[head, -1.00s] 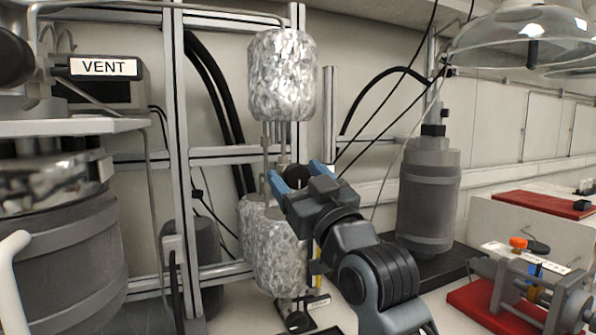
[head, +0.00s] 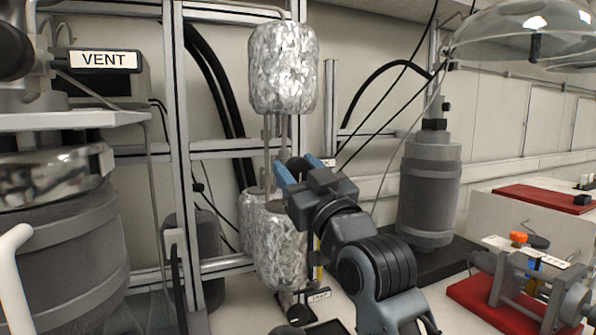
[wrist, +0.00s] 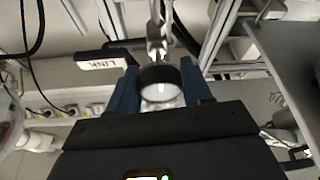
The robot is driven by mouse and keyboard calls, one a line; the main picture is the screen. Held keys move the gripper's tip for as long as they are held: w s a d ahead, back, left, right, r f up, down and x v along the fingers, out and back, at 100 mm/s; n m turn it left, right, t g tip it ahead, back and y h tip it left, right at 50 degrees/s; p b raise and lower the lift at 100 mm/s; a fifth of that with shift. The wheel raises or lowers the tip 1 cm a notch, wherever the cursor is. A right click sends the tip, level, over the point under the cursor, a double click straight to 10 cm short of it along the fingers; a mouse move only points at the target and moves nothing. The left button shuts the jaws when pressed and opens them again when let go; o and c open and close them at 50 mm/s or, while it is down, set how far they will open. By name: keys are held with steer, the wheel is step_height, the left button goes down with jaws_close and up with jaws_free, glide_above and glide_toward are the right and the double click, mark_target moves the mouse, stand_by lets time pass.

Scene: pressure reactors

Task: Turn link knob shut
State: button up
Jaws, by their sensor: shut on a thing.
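The link knob (wrist: 160,82) is a round black knob with a pale face, seen in the wrist view between the two blue fingers of my gripper (wrist: 164,88). A white LINK label (wrist: 101,64) is beside it on the left. In the head view my gripper (head: 299,172) is at the metal tubes between the two foil-wrapped vessels, with its blue fingers close together around the knob. The knob is mostly hidden there by the fingers and wrist. My gripper is shut on it. The knob's turned position cannot be told.
A foil-wrapped vessel (head: 283,70) hangs above my gripper and another (head: 278,250) stands below it. A metal frame post (head: 175,150) is to the left. A grey cylinder (head: 429,190) stands to the right. A VENT label (head: 104,60) is at upper left.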

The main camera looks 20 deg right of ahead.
steer(key=shift+m, duration=0.3)
steer(key=m+h+b, duration=0.1)
steer(key=m+h, duration=0.2)
steer(key=m, duration=0.2)
steer(key=shift+a+f+b, duration=0.1)
steer(key=shift+a+b, duration=0.05)
steer(key=shift+b, duration=0.2)
steer(key=m+h+b, duration=0.2)
steer(key=m+b, duration=0.1)
steer(key=m, duration=0.1)
steer(key=m+g+h+b, duration=0.1)
steer(key=m+b, duration=0.1)
steer(key=m, duration=0.1)
steer(key=shift+f+m+h+b, duration=0.1)
steer(key=shift+m+h+b, duration=0.3)
steer(key=m+g+h+b, duration=0.1)
steer(key=m+b, duration=0.1)
steer(key=m+g+b, duration=0.1)
steer(key=m, duration=0.2)
steer(key=shift+m+h+b, duration=0.3)
steer(key=shift+h+b, duration=0.05)
steer(key=shift+h, duration=0.05)
steer(key=shift+r+m+g+b, duration=0.2)
steer(key=shift+m+g+b, duration=0.8)
steer(key=shift+m, duration=1.2)
steer(key=o, duration=1)
